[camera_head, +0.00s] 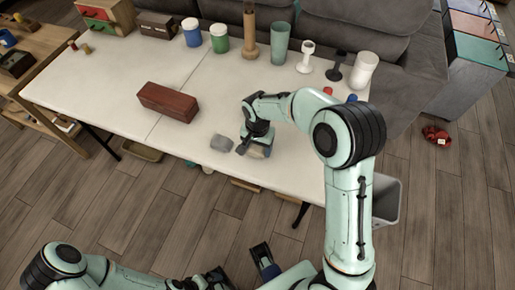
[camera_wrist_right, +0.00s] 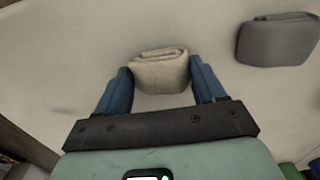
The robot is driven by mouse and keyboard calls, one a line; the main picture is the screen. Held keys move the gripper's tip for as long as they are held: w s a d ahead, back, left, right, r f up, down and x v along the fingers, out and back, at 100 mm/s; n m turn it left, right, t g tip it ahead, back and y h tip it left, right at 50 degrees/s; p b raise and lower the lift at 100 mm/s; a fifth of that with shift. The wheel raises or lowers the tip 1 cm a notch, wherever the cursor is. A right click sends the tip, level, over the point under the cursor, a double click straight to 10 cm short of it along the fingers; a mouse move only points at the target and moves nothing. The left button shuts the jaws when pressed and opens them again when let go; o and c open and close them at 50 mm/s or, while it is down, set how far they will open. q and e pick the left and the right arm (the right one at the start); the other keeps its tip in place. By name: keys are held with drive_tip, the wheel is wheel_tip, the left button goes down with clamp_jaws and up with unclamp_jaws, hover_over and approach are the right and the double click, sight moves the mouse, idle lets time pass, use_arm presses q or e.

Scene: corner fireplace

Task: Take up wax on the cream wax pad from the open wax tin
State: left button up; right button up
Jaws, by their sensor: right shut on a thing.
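The cream wax pad (camera_wrist_right: 160,72) sits between the blue fingers of my right gripper (camera_wrist_right: 162,88) in the right wrist view. My right gripper (camera_head: 256,146) is shut on it near the front edge of the white table (camera_head: 110,92). The pad (camera_head: 257,152) shows only partly below the gripper in the head view. I cannot tell whether it touches the table. My left gripper (camera_head: 240,270) is low at the bottom of the head view, away from the table, its fingers apart and empty. I cannot make out the open wax tin in either view.
A grey pad (camera_head: 221,143) lies just left of my right gripper. A dark red box (camera_head: 168,102) is further left. Jars, a teal cup (camera_head: 280,44), a wooden mill (camera_head: 249,35) and candle holders line the back.

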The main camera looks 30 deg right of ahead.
sight(257, 147)
drive_tip(key=shift+r, duration=0.15)
wheel_tip(257, 147, up, 20)
drive_tip(key=p, duration=0.3)
